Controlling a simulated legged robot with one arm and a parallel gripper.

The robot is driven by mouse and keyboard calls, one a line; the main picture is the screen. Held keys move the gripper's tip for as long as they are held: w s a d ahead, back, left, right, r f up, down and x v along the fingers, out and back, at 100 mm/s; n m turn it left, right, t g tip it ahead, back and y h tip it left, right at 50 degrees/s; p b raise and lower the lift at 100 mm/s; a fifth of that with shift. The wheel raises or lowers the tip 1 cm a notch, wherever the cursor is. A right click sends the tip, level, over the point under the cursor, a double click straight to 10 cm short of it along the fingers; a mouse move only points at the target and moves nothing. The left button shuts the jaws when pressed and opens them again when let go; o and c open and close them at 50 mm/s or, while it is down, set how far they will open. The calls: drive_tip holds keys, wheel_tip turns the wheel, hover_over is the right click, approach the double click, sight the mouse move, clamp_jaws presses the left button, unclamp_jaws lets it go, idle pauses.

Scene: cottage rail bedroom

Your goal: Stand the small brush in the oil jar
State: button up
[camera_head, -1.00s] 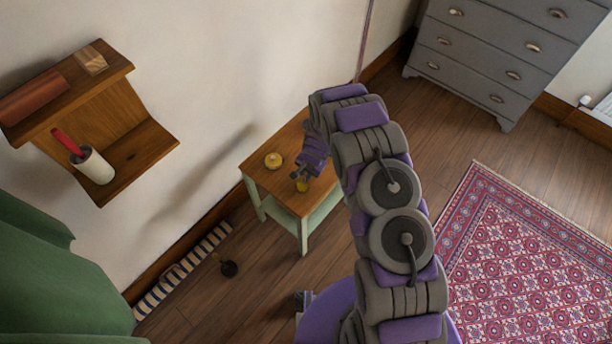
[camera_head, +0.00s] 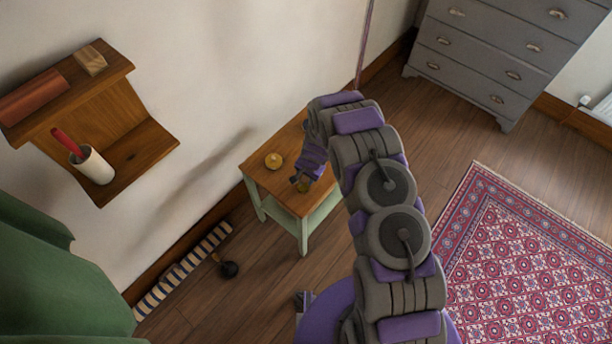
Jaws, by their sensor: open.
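My gripper (camera_head: 298,181) is open above the front part of the small wooden-topped table (camera_head: 284,196). A small yellowish object (camera_head: 304,188) lies right beside and partly behind its fingertips; I cannot tell what it is or whether they touch. A small round amber-yellow thing (camera_head: 273,160), possibly a jar, stands on the same table to the left of my gripper. A white cylindrical pot (camera_head: 95,167) on the wall shelf holds a red-handled tool (camera_head: 66,142), leaning to the left. I cannot tell for sure which object is the small brush.
The wall shelf (camera_head: 150,150) carries a red roll (camera_head: 34,97) and a wooden block (camera_head: 91,61) on top. A grey dresser (camera_head: 485,55) and patterned rug (camera_head: 530,260) are at right.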

drive_tip(key=shift+a, duration=0.15)
wheel_tip(320, 180, up, 17)
drive_tip(key=s+d+p, duration=0.1)
drive_tip(key=d+p, duration=0.1)
drive_tip(key=shift+s+d+r, duration=0.15)
drive_tip(key=shift+s+r, duration=0.05)
drive_tip(key=shift+s, duration=0.15)
drive_tip(key=s+d+r+n+g, duration=0.1)
drive_tip(key=s+d+r+n, duration=0.15)
drive_tip(key=s+r, duration=0.55)
drive_tip(key=s+d+r+n, duration=0.1)
drive_tip(key=s+d+r, duration=0.35)
drive_tip(key=r, duration=0.85)
drive_tip(key=s+d+r, duration=0.2)
drive_tip(key=s+r, duration=0.1)
drive_tip(key=s, duration=0.5)
drive_tip(key=s+d+r+n+g+h, duration=0.1)
drive_tip(key=s+d+r, duration=0.2)
drive_tip(key=s, duration=0.6)
drive_tip(key=s+d+r+n+h, duration=0.1)
drive_tip(key=s+r, duration=0.3)
drive_tip(key=s, duration=0.5)
drive_tip(key=shift+d+g, duration=0.4)
drive_tip(key=shift+d, duration=0.25)
